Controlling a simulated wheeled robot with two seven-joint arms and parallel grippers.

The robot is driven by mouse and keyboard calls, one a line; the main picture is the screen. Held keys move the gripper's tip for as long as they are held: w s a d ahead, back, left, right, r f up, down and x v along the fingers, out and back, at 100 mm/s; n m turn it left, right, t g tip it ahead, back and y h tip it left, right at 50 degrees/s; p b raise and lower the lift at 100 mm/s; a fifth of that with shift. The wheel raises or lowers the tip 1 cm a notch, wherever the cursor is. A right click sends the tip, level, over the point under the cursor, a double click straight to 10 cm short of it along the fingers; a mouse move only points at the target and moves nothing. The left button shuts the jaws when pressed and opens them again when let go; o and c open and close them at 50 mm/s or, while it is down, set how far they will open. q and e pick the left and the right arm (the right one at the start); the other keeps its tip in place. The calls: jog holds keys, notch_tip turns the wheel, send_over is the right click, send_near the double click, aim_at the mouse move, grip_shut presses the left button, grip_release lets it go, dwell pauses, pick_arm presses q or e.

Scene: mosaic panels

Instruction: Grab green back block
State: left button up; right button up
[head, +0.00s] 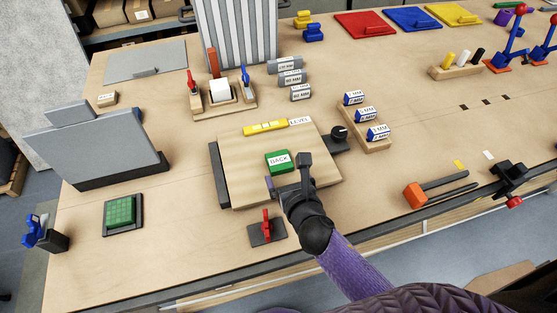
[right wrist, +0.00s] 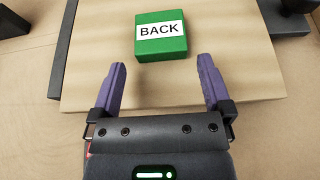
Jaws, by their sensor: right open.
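The green block (head: 279,168) with a white label reading BACK lies on a light wooden board (head: 245,188) near the middle of the bench. It also shows in the right wrist view (right wrist: 160,51), ahead of and between my fingers. My right gripper (head: 286,185) is at the front of the board, just short of the block. In the right wrist view my right gripper (right wrist: 161,85) is open, its two purple fingers apart with nothing between them. My left gripper is not in view.
A yellow level (head: 265,128) lies at the board's back edge. A dark knob (head: 339,132) sits at its right. A red toggle clamp (head: 266,227) stands in front. Labelled blue-and-white blocks (head: 365,115) stand at right.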

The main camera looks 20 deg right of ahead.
aim_at(283, 170)
jog(key=x, duration=0.3)
jog(key=shift+f+b, duration=0.2)
jog(key=shift+b, duration=0.15)
jog(key=shift+w, duration=0.15)
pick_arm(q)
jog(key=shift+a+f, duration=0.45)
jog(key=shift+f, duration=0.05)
